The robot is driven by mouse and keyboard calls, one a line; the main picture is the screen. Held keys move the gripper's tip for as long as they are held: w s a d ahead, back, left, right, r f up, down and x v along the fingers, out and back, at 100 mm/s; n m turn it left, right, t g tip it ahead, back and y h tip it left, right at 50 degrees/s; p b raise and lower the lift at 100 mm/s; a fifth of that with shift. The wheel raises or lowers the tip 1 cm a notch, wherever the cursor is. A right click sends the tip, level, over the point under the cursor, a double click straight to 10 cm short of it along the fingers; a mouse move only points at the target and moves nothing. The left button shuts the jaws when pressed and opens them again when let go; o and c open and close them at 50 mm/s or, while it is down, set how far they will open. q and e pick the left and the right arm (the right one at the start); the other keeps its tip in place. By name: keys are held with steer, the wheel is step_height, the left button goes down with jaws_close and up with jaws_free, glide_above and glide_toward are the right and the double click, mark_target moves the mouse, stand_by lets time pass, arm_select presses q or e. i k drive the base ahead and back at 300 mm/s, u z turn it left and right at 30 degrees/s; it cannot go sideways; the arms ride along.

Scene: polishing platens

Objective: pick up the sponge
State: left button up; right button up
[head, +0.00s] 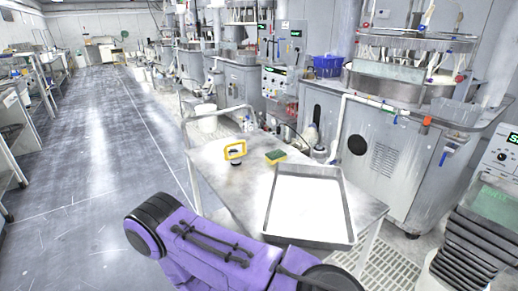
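The sponge (276,156), yellow with a green side, lies on the metal cart top (213,169) toward its far edge, just beyond the back left corner of a shallow tray. Nothing touches it. A purple arm part of mine with black round joints crosses the bottom of the head view, in front of the cart. Neither of my grippers shows in this view, so I cannot see whether they hold anything.
A metal tray (348,238) with a white bottom fills the cart's near right. Polishing machines (385,160) line the right side behind the cart. Open floor (95,190) lies to the left.

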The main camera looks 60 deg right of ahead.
mark_target(277, 155)
steer(key=z, duration=0.05)
steer(key=i, duration=2.4)
steer(key=z, duration=2.9)
